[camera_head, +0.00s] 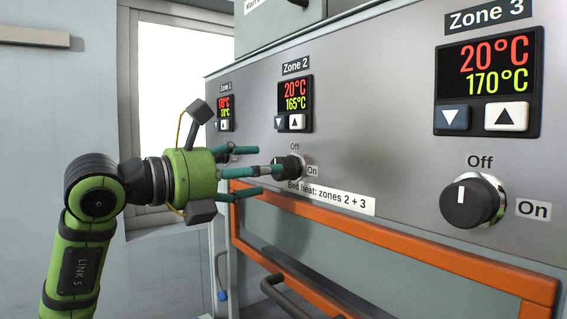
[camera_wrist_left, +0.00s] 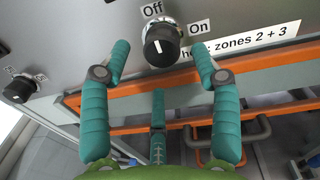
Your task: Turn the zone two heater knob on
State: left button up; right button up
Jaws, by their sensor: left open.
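The zone two knob (camera_head: 291,167) is black with a silver base, on the grey panel under the Zone 2 display (camera_head: 295,102). In the left wrist view the same knob (camera_wrist_left: 162,46) has its white mark pointing up, slightly left, toward the "Off" label (camera_wrist_left: 152,10); the "On" label (camera_wrist_left: 199,28) is to its right. My left gripper (camera_head: 262,171) is open and empty, with teal fingers, close to the knob; one finger overlaps it in the head view. In the left wrist view the fingers (camera_wrist_left: 161,52) are spread to either side below the knob. Contact cannot be told. My right gripper is out of view.
The Zone 3 knob (camera_head: 472,200) is at the right, its mark up toward "Off". Another knob (camera_wrist_left: 19,90) is left in the wrist view. An orange frame (camera_head: 400,246) and a dark handle (camera_head: 290,298) run below the panel.

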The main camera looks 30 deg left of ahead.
aim_at(291, 164)
pick_arm(q)
jog(key=p+x, duration=0.1)
jog(key=x, duration=0.3)
jog(key=shift+w+d, duration=0.1)
jog(key=shift+w, duration=0.05)
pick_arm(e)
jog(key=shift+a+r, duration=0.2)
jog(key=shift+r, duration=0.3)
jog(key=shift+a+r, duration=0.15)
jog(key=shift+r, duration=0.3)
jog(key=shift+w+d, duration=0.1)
pick_arm(q)
jog(key=c, duration=1.1)
jog(key=shift+c, duration=0.2)
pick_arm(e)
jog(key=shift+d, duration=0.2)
